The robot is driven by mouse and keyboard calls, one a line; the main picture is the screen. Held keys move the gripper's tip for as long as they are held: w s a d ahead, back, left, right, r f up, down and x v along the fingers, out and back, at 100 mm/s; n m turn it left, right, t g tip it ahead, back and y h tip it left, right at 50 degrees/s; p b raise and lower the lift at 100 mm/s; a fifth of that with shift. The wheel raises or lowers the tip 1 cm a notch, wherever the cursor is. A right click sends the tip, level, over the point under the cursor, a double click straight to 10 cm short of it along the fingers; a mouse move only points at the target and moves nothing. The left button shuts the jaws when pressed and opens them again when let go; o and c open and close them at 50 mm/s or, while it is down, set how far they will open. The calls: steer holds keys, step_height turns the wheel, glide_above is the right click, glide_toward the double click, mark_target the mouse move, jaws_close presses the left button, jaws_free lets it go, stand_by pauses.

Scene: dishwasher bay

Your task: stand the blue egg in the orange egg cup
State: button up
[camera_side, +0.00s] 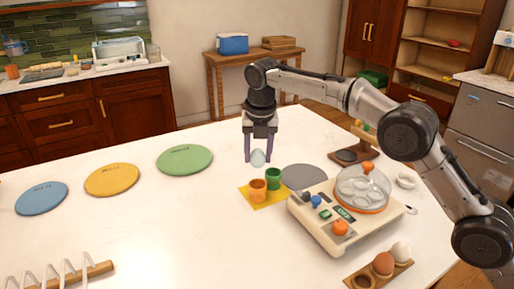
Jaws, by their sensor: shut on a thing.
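The pale blue egg (258,159) is between the fingers of my gripper (259,154), which points straight down and is shut on it. The egg is upright and appears to be above the white table, behind the egg cups. The orange egg cup (258,193) stands upright on a yellow mat (272,201), below the egg in the picture. Its inside is too small to make out clearly. A green egg cup (273,180) stands right beside it, behind and to the right.
A grey disc (304,177) and a cream egg cooker (329,232) with a clear dome lie to the right. A wooden egg holder (363,282) holds a brown egg and a white egg. Green, yellow and blue discs lie left. The table's middle left is clear.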

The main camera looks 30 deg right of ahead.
steer(key=shift+f, duration=2.7)
steer(key=shift+f, duration=0.6)
steer(key=o, duration=1)
steer(key=shift+r, duration=3.95)
